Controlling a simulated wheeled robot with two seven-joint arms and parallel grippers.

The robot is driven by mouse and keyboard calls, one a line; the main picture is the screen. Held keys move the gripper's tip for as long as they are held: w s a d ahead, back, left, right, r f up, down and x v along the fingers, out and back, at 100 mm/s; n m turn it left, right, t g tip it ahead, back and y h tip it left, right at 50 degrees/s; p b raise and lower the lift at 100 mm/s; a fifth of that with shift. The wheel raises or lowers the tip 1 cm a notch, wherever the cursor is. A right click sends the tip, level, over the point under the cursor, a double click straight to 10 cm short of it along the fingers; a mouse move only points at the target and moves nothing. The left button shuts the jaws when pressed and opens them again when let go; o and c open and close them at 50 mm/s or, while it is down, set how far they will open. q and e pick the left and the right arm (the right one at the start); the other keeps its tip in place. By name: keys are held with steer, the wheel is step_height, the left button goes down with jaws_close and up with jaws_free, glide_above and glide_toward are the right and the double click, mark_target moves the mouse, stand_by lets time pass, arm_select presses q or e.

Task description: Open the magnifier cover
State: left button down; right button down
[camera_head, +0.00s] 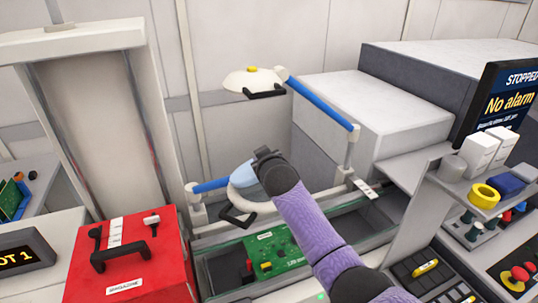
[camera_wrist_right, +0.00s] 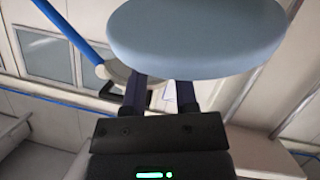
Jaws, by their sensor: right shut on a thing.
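The magnifier (camera_head: 252,203) is a pale round head with a black loop handle (camera_head: 237,216), on a blue arm at the centre-left in the head view. Its cover is a light blue disc (camera_head: 246,178), tilted up above the head. My right gripper (camera_head: 266,157) is at the upper right edge of the cover and shut on it. In the right wrist view the cover (camera_wrist_right: 195,38) fills the top, and the fingers of my right gripper (camera_wrist_right: 160,88) reach up to its edge. The fingertips are hidden behind the cover. My left gripper is not in view.
A white lamp (camera_head: 253,81) with a yellow knob hangs on a blue arm above. A green board (camera_head: 272,252) lies in the rail below. A red magazine (camera_head: 125,255) stands at the left. A shelf with small parts and a screen (camera_head: 503,97) are at the right.

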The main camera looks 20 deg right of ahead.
steer(key=shift+w+a+r, duration=0.35)
steer(key=shift+w+r, duration=0.05)
steer(key=shift+r, duration=0.15)
steer(key=shift+c, duration=2)
jaws_free()
steer(key=shift+a, duration=0.15)
steer(key=shift+s, duration=0.1)
steer(key=shift+s+r+p, duration=0.1)
steer(key=shift+s+p, duration=0.2)
steer(key=shift+p, duration=0.05)
steer(key=d+p+v, duration=0.1)
steer(key=v, duration=0.8)
steer(key=shift+a, duration=0.4)
